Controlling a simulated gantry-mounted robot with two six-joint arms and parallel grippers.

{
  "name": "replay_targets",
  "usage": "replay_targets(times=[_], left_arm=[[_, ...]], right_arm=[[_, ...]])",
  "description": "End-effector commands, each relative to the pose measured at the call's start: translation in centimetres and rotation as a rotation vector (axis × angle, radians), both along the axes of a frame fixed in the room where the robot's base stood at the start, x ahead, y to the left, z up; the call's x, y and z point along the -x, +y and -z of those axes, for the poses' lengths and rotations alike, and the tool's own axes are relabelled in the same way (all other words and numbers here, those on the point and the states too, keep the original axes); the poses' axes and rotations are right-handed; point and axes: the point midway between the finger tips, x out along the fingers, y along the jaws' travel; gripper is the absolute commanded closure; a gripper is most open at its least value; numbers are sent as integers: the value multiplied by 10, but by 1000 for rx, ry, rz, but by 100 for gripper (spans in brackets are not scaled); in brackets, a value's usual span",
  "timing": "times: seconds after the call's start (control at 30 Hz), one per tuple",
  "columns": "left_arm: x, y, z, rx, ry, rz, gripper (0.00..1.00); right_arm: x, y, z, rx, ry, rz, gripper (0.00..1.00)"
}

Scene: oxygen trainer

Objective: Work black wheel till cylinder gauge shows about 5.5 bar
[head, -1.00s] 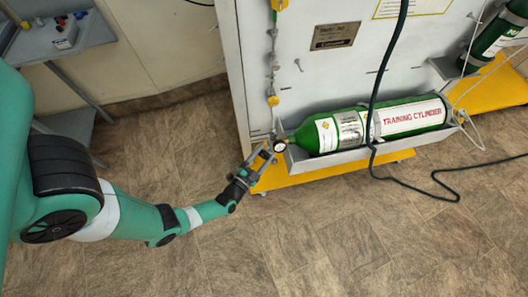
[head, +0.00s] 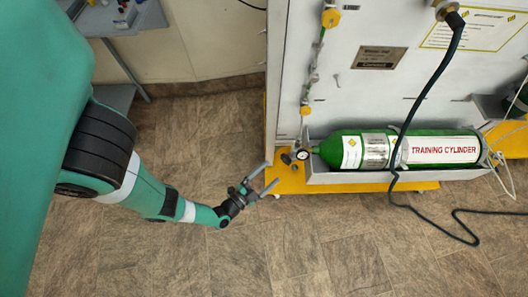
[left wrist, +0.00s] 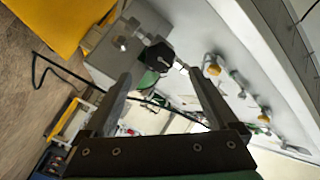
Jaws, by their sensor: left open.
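The green training cylinder (head: 350,151) lies on its side in a grey tray at the foot of the white panel. A small round gauge (head: 302,154) sits at its left end; its needle is too small to read. A dark knob (head: 287,158) shows just left of the gauge. In the left wrist view a black wheel (left wrist: 157,57) appears beyond the fingers, between them in the picture. My left gripper (head: 273,172) is open and empty, a little left of and below the knob in the head view, apparently apart from it. My right gripper is not in view.
A yellow base (head: 345,186) runs under the panel. A dark hose (head: 407,120) hangs across the cylinder and trails on the floor. Yellow-handled valves (head: 331,18) line the panel's left side. A grey shelf (head: 140,18) stands at upper left. The floor (head: 250,255) in front is clear.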

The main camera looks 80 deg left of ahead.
Motion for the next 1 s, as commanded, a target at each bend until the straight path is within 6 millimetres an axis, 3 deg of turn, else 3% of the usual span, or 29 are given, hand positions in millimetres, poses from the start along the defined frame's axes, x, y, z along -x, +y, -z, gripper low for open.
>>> replay_targets(times=[0.37,1.0], left_arm=[[19,-14,0,-2,4,1,7],[19,-13,1,-2,2,-2,7]], right_arm=[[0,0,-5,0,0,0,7],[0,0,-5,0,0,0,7]])
